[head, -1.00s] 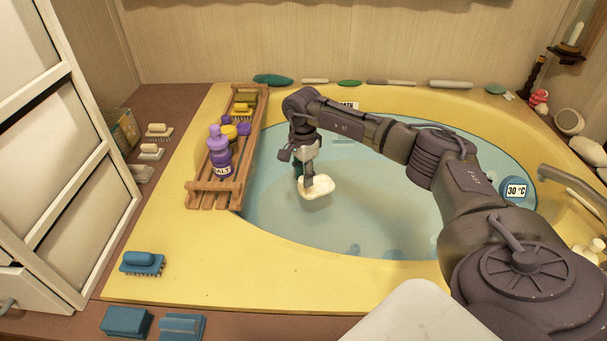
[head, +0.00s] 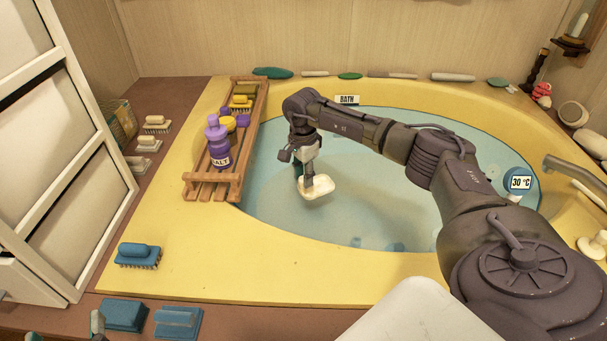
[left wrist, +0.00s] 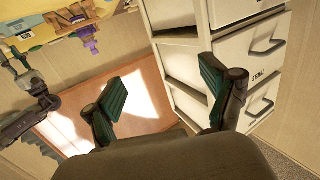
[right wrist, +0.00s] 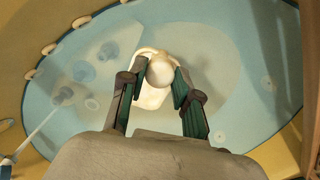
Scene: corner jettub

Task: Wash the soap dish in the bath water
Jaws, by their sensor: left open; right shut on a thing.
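The cream-white soap dish (head: 319,189) hangs over the left part of the bath water (head: 390,215). My right gripper (head: 307,180) is shut on it. Whether the dish touches the water is unclear. My left gripper (left wrist: 165,72) is open and empty in the left wrist view, facing the floor and the white drawers. Its fingertips just show at the lower left of the head view.
A wooden rack (head: 212,189) with a purple salt bottle (head: 217,145) lies across the tub's left rim. Blue brushes (head: 138,255) stand at the front left. White drawers (head: 70,190) flank the left.

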